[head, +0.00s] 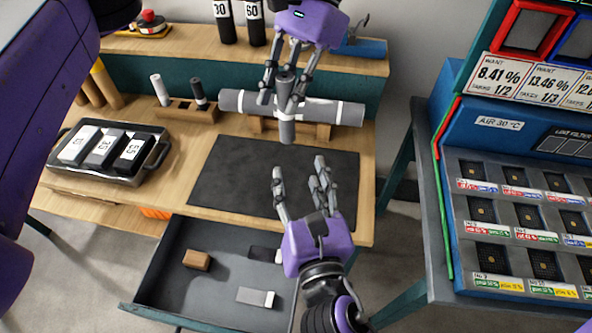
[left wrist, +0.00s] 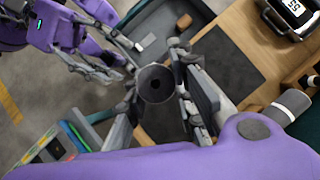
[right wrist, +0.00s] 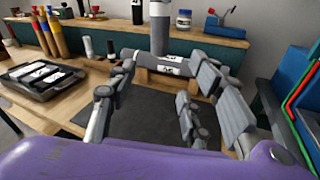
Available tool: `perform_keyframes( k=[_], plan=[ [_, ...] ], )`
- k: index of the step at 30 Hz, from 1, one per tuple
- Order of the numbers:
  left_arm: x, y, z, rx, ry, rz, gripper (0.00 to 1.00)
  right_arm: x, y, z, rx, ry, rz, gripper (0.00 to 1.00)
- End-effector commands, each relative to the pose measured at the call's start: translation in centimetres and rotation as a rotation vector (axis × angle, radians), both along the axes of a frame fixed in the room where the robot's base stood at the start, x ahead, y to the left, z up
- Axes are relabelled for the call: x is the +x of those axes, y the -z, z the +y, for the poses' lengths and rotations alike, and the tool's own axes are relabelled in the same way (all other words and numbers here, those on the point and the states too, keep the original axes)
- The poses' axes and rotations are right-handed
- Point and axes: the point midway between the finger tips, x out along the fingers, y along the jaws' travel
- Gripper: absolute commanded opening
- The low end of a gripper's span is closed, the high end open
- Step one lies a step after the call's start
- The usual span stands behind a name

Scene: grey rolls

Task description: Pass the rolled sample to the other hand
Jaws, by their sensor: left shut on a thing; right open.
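The rolled sample is a grey roll (head: 286,131) with a white band. My left gripper (head: 284,97) is shut on it and holds it upright above the back of the dark mat (head: 235,175). In the right wrist view the roll (right wrist: 160,37) hangs ahead of my right gripper. My right gripper (head: 301,180) is open and empty, below and in front of the roll, apart from it. Its fingers point up towards the roll.
A larger grey roll (head: 240,101) lies on a wooden cradle (head: 320,131) behind the held roll. A tray of labelled blocks (head: 143,164) stands at left. An open drawer (head: 215,285) with small blocks is below the table. A blue sample machine (head: 470,140) stands at right.

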Motion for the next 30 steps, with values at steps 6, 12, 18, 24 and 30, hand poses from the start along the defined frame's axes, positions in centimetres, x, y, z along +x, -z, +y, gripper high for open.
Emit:
perform_keyframes(
  k=[6,12,18,24,30],
  plan=[
    [0.0,0.0,0.0,0.000,0.000,0.000,0.00,-0.1,-2.8,0.6,-0.164,-0.009,-0.100,0.46],
    [0.0,0.0,0.0,0.000,0.000,0.000,0.00,2.0,-3.0,1.1,-0.175,-0.009,-0.109,0.46],
    [0.0,0.0,0.0,0.000,0.000,0.000,0.00,5.8,-3.0,1.9,-0.174,-0.008,-0.107,0.46],
    [0.0,0.0,0.0,0.000,0.000,0.000,0.00,9.2,-2.9,2.5,-0.174,-0.008,-0.104,0.46],
    [0.0,0.0,0.0,0.000,0.000,0.000,0.00,11.0,-2.9,2.9,-0.173,-0.008,-0.104,0.46]
  ],
)
